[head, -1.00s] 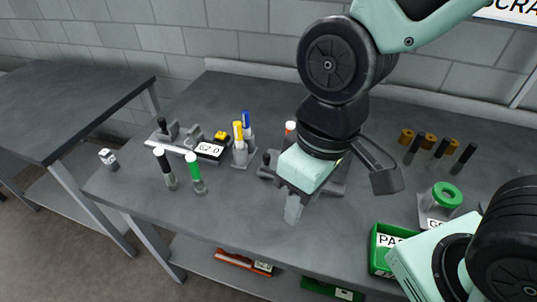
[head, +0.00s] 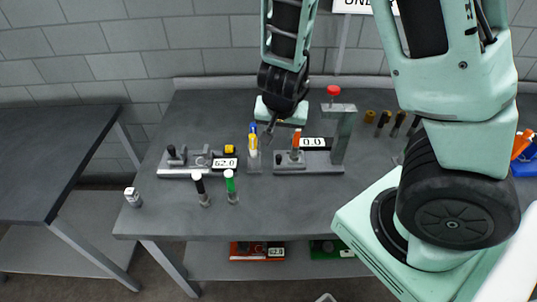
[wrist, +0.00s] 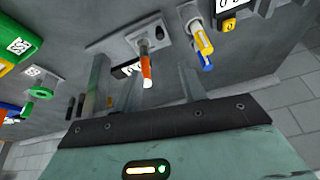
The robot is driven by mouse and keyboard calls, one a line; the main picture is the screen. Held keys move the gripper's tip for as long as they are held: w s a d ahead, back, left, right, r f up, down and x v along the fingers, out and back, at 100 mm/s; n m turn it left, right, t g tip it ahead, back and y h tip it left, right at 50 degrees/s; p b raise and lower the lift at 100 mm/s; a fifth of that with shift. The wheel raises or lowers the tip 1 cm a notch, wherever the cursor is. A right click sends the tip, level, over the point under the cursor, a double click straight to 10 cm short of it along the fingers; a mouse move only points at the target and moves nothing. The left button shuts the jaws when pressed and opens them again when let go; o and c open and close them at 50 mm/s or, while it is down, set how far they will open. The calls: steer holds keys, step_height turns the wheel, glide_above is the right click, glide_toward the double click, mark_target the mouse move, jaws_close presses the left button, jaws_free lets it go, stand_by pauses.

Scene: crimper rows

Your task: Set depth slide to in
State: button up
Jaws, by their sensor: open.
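My gripper (head: 269,127) is open and empty, above the bench behind the yellow and blue markers. Its two fingers (wrist: 143,72) are spread apart in the wrist view. The left fixture (head: 180,173) has a black upright knob (head: 172,152), a 62.0 readout (head: 224,163) and a yellow button (head: 230,149). The right fixture (head: 290,168) has a tall post (head: 342,130), a red knob (head: 333,90), a 0.0 readout (head: 313,142) and an orange-topped marker (head: 296,140) standing in it. The wrist view shows that marker (wrist: 146,72) between the fingers, apart from them. I cannot tell which part is the depth slide.
Yellow and blue markers (head: 253,140) stand in a holder between the fixtures. Several brown-topped pegs (head: 385,118) stand at the back right. A small white block (head: 132,196) lies at the left bench corner.

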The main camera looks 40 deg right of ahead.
mark_target(279, 156)
steer(key=b+x, duration=0.9)
steer(key=x, duration=0.8)
steer(key=shift+f+b, duration=0.15)
steer(key=shift+b, duration=0.15)
jaws_close()
steer(key=shift+d, duration=0.1)
